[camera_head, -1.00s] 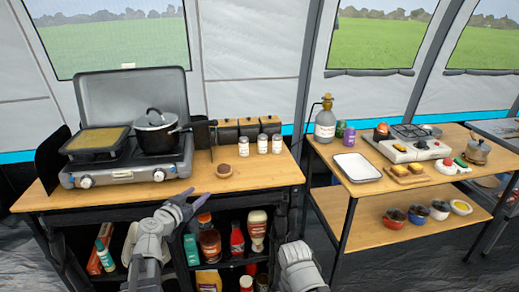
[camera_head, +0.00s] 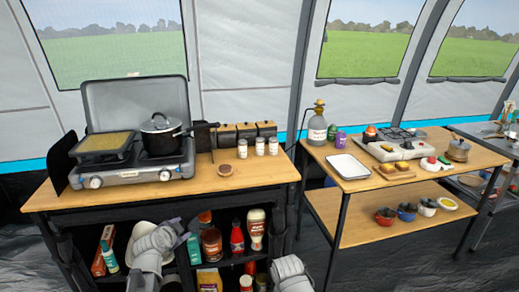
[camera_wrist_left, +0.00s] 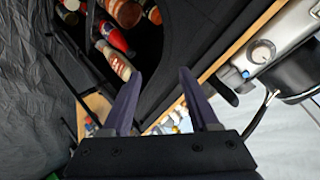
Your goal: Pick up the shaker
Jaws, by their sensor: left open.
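Three small shakers stand upright in a row at the back right of the left table: a left one (camera_head: 242,149), a middle one (camera_head: 260,147) and a right one (camera_head: 273,146). They have pale caps. I cannot tell which one the task means. My left gripper (camera_head: 181,230) is low at the front of this table, by the shelf opening, well apart from the shakers. In the left wrist view its two dark fingers (camera_wrist_left: 160,73) are spread with nothing between them. My right arm shows at the bottom of the head view, but its gripper does not.
The left table (camera_head: 190,186) holds a camping stove (camera_head: 135,174), a black pot (camera_head: 161,136) and a small round brown item (camera_head: 225,170). Bottles crowd the shelf below. Dark canisters (camera_head: 246,131) stand behind the shakers. The tabletop's front right is clear.

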